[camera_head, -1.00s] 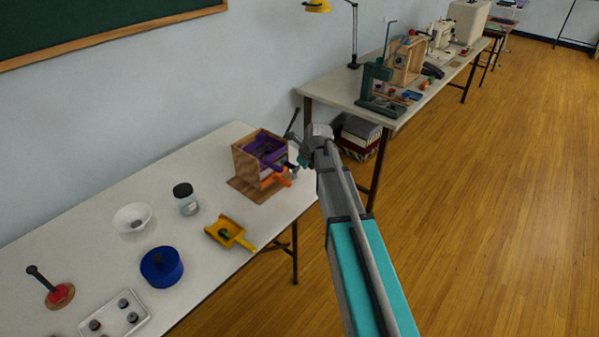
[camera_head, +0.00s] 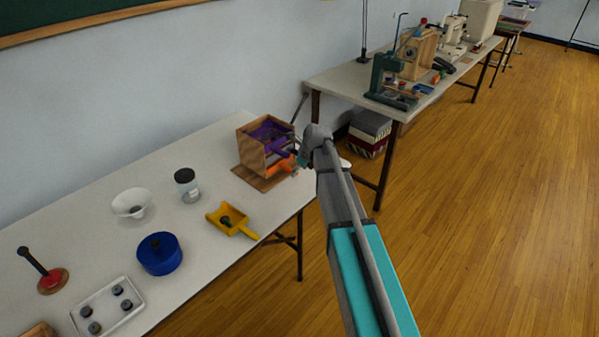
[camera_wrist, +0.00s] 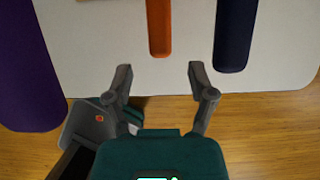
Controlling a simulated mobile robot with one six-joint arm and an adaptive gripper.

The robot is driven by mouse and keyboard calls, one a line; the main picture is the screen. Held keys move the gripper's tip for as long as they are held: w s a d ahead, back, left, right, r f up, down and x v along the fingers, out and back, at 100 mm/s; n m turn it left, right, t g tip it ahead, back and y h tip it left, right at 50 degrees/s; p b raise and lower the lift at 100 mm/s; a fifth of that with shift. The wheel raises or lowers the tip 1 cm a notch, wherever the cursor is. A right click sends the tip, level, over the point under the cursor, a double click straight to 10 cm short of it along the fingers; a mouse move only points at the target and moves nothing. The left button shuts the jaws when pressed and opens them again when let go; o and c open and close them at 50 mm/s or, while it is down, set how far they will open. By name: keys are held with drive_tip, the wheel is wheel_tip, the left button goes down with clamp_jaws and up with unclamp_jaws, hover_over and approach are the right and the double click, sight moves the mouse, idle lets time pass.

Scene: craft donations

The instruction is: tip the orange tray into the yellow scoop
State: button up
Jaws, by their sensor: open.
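The orange tray (camera_head: 280,165) sits low in a small wooden rack (camera_head: 252,154), below a purple tray (camera_head: 268,131). In the wrist view its orange handle (camera_wrist: 159,28) points toward my gripper (camera_wrist: 160,72). My gripper is open, with its fingertips either side of the handle's line and a little short of its end, apart from it. In the head view the gripper is beside the rack's right side, partly hidden by my arm. The yellow scoop (camera_head: 243,230) lies on the table in front of the rack, with a dark green piece (camera_head: 227,221) in it. The orange tray's contents are hidden.
The purple tray (camera_wrist: 28,75) and a dark blue handle (camera_wrist: 236,35) flank the orange handle. A lidded jar (camera_head: 188,187), white bowl (camera_head: 124,199), blue round container (camera_head: 160,258) and white tray (camera_head: 133,288) stand left on the table. Open floor lies right.

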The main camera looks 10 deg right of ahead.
drive_tip(key=shift+b+x, duration=0.75)
drive_tip(key=shift+x, duration=0.4)
clamp_jaws()
drive_tip(key=shift+r, duration=0.25)
drive_tip(key=shift+d, duration=0.1)
idle(0.4)
drive_tip(key=s+d, duration=0.9)
drive_tip(key=s, duration=0.4)
drive_tip(key=shift+s+d, duration=0.3)
drive_tip(key=shift+d, duration=0.1)
idle(2.4)
